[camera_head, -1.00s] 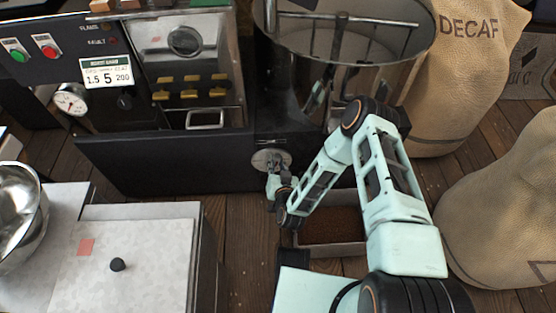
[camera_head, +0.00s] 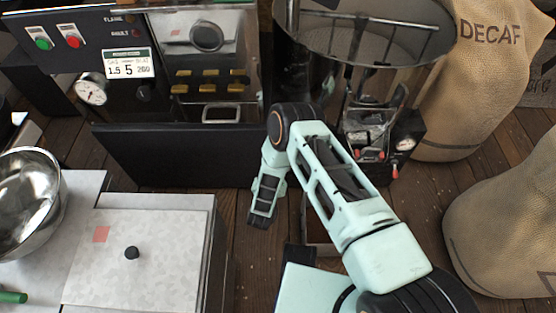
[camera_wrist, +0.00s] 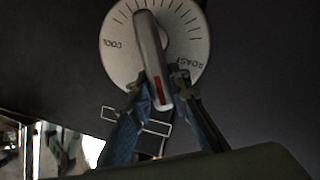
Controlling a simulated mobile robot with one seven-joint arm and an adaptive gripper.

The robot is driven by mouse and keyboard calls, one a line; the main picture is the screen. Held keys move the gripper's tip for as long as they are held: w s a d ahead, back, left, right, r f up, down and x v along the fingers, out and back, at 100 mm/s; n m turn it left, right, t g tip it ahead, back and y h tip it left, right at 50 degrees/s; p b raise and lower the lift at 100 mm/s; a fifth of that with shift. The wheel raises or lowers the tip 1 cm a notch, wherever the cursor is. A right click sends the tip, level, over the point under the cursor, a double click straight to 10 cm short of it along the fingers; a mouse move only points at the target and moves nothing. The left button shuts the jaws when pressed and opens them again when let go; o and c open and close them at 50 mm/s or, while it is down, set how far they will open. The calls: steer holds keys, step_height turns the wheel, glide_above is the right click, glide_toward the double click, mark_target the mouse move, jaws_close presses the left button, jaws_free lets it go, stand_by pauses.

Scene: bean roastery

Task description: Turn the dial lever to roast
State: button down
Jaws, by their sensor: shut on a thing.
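In the wrist view the round grey dial (camera_wrist: 183,30) carries tick marks, with COOL at its left and ROAST at its right. Its lever (camera_wrist: 147,38) is a grey bar with a red stripe near its lower end, pointing down and slightly right, between the two words. My gripper (camera_wrist: 160,92) is shut on the lever's lower end, one finger on each side. In the head view my arm hides the dial, the lever and the fingertips.
A lidded white box (camera_head: 150,275) and a steel bowl (camera_head: 45,205) are at left.

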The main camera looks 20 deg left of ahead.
steer(key=shift+a, duration=0.15)
steer(key=shift+n, duration=0.3)
steer(key=c, duration=1.8)
jaws_free()
steer(key=v, duration=1.2)
steer(key=shift+f, duration=0.15)
